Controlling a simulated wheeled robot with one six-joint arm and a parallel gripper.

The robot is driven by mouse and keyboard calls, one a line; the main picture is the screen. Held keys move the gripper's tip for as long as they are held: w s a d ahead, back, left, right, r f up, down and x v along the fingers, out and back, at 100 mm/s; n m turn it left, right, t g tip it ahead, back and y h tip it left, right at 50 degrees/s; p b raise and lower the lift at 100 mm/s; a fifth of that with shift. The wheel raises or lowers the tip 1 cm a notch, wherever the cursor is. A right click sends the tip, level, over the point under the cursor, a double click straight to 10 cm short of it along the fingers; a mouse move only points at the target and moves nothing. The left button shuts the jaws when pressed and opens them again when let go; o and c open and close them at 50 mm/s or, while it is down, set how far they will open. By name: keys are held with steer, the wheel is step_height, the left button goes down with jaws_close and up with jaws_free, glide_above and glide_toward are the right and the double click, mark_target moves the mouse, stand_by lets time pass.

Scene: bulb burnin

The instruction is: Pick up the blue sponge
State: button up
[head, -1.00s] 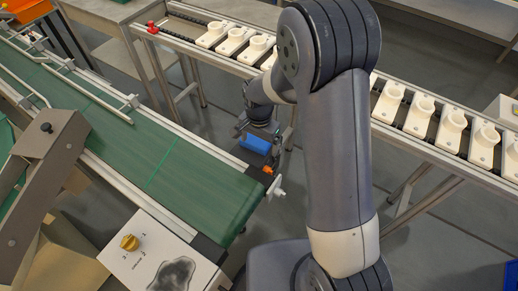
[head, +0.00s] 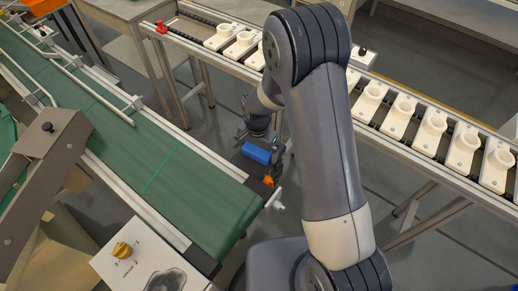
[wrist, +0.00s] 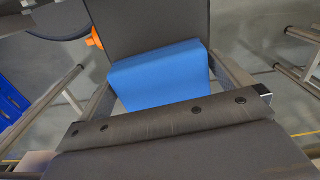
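The blue sponge (head: 257,153) lies on a dark plate (wrist: 150,25) by the near end of the green conveyor. In the wrist view the sponge (wrist: 160,75) is a plain blue block, its near edge partly hidden by my gripper's dark body. My gripper (wrist: 162,70) is open, with one finger on each side of the sponge. A narrow gap shows between the sponge and the right finger; contact on the left is hard to judge. In the head view my arm reaches over to the sponge, and my gripper's fingers are mostly hidden there.
The green conveyor (head: 150,175) runs along the left of the sponge. An orange piece (head: 268,181) is at the plate's corner. A rail with several white sockets (head: 432,133) crosses behind my arm.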

mark_target(258, 149)
steer(key=c, duration=0.6)
steer(key=shift+r, duration=0.1)
steer(key=shift+c, duration=0.2)
step_height(258, 149, up, 10)
steer(key=shift+f, duration=0.1)
steer(key=o, duration=0.3)
steer(key=shift+d, duration=0.1)
steer(key=shift+c, duration=1.2)
